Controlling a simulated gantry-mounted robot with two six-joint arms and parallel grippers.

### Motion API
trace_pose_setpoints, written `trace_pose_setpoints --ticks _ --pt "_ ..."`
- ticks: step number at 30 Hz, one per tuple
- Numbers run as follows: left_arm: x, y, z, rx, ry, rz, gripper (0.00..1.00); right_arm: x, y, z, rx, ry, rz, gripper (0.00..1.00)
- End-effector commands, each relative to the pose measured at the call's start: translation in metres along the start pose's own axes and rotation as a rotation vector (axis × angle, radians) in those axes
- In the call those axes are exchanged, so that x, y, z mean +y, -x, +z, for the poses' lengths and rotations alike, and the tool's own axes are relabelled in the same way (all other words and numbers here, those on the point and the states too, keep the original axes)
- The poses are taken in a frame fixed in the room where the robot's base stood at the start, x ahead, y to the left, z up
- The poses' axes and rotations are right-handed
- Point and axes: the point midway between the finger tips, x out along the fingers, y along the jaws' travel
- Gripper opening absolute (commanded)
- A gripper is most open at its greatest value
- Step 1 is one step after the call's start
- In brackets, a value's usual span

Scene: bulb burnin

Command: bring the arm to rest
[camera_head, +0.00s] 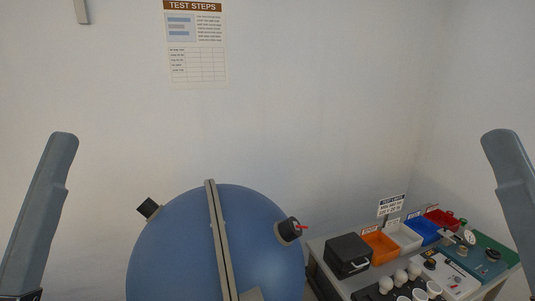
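My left arm shows as a blue-grey link at the left edge and my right arm as a similar link at the right edge. Both links stand nearly upright and slightly tilted. Neither gripper is in view, so I cannot see whether either holds anything. Neither visible link overlaps the large blue sphere (165,255) in the picture.
A bench at the lower right carries a black box (348,255), an orange bin (380,246), other coloured bins and white bulbs (401,277). The wall carries a poster (196,45).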

Motion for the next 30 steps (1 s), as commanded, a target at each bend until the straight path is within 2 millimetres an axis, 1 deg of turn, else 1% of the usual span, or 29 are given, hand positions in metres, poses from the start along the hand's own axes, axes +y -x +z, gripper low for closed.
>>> trace_pose_setpoints --ticks 1,3,4,5,6,9,12,15,18,23,26,29,30 --pt "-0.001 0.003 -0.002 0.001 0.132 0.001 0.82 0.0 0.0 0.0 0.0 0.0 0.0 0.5" --pt "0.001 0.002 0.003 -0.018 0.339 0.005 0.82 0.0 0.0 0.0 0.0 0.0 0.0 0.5" --pt "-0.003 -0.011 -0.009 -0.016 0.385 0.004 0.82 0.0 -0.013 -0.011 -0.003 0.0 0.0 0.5" --pt "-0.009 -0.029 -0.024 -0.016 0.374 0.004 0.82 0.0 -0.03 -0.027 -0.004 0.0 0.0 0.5" --pt "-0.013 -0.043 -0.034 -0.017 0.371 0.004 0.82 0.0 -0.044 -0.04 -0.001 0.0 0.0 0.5" --pt "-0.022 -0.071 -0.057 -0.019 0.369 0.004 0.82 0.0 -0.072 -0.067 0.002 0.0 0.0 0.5" --pt "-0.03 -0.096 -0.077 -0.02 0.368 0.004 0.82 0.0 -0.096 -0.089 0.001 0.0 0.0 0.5" --pt "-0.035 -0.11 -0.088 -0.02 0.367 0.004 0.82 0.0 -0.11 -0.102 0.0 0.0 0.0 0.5" --pt "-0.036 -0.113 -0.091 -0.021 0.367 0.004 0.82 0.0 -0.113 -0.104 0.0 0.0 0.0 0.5" --pt "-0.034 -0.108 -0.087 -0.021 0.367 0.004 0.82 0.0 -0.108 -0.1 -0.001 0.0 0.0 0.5" --pt "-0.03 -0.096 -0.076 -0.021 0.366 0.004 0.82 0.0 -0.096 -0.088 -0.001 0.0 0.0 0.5" --pt "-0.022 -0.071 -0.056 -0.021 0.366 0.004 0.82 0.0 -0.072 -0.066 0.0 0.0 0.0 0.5" --pt "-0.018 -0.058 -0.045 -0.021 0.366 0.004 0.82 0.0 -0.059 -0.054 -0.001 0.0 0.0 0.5"
